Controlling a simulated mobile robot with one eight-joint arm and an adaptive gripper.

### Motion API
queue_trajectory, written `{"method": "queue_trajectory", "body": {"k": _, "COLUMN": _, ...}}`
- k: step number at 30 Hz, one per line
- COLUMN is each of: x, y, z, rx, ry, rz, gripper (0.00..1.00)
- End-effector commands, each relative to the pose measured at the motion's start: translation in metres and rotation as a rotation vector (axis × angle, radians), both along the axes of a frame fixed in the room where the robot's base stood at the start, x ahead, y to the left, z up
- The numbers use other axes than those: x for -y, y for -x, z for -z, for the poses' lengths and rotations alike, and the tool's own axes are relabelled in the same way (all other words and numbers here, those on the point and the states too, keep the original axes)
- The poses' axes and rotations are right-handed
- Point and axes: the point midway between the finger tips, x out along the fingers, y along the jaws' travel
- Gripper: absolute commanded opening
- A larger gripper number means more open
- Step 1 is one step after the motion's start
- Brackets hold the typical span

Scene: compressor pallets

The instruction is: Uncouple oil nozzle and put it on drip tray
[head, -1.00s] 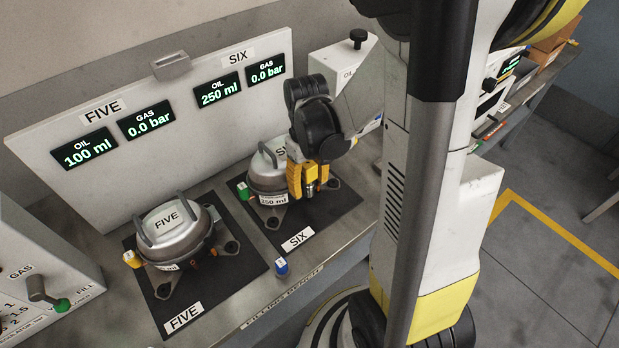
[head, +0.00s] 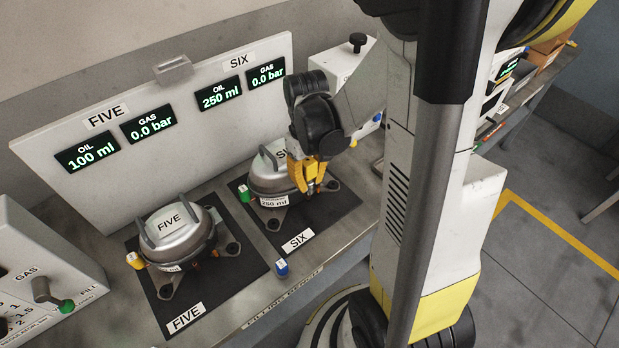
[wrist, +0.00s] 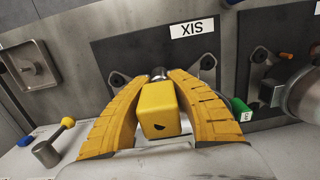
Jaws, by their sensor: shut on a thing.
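My gripper (head: 308,188) is shut on the yellow oil nozzle (wrist: 160,108), a block with a dark drop mark, held between its two curved yellow fingers in the wrist view. It is at the front right side of compressor SIX (head: 270,172), which stands on a black mat. A metal stub shows just beyond the nozzle in the wrist view; I cannot tell whether the two are still joined. A square metal tray (wrist: 30,65), which looks like the drip tray, lies at upper left in the wrist view. My arm hides that area in the head view.
Compressor FIVE (head: 175,235) stands left of SIX. A green cap (head: 244,192) and a blue cap (head: 281,267) sit near the mats. A lever with a yellow knob (wrist: 66,122) rises at left in the wrist view. The display panel (head: 150,90) stands behind.

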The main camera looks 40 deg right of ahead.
Motion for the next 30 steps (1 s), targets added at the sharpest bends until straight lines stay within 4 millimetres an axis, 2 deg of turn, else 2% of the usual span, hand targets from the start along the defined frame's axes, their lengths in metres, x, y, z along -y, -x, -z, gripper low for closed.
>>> {"method": "queue_trajectory", "body": {"k": 30, "x": 0.001, "y": -0.002, "z": -0.041, "rx": 0.0, "ry": 0.0, "rz": 0.0, "gripper": 0.0}}
